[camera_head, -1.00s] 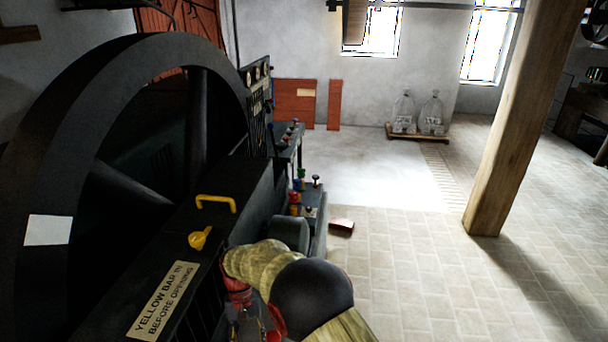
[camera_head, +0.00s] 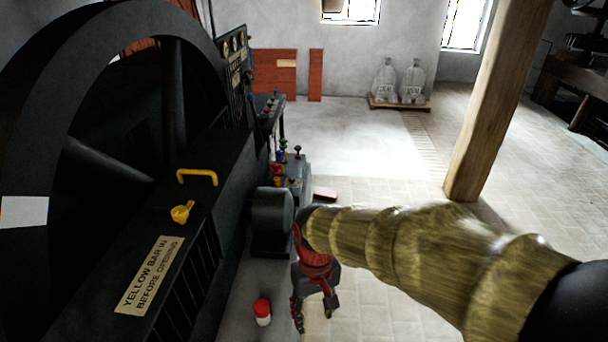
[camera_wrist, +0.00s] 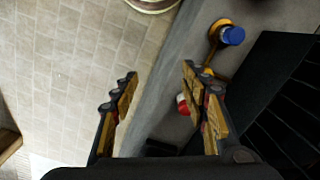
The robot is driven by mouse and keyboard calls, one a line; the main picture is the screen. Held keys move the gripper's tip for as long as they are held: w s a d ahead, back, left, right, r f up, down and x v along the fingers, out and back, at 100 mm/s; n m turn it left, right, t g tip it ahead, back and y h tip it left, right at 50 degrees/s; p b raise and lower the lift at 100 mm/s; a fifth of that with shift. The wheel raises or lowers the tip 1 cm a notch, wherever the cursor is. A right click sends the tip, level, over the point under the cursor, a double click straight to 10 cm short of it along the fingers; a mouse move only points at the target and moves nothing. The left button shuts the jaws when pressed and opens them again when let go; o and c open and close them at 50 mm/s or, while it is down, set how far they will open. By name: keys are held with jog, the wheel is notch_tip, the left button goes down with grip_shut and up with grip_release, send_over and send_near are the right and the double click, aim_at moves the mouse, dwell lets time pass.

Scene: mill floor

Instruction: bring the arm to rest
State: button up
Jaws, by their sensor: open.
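My arm reaches in from the right edge in the head view, in a yellowish ribbed sleeve. My gripper (camera_head: 315,312) hangs from its end, fingers down, beside the dark machine. The fingers are apart with nothing between them. In the wrist view my gripper (camera_wrist: 160,76) is also open and empty, with pale paving and a grey strip beyond the fingers.
The black machine with a big flywheel (camera_head: 190,38), yellow handle (camera_head: 197,175) and sign (camera_head: 150,275) fills the left. A red-topped white canister (camera_head: 262,312) stands low beside it. A wooden post (camera_head: 485,115) stands right.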

jog(key=s+d+r+m+t, duration=0.2)
jog(key=s+d+r+t, duration=0.1)
jog(key=s+d+r, duration=0.2)
jog(key=s+d+r+m+t, duration=0.2)
jog(key=s+d+r, duration=0.3)
jog(key=d+r, duration=0.3)
jog(key=d+t, duration=0.1)
jog(key=d, duration=0.2)
jog(key=shift+s+d+r, duration=0.25)
jog(key=shift+d+r, duration=0.1)
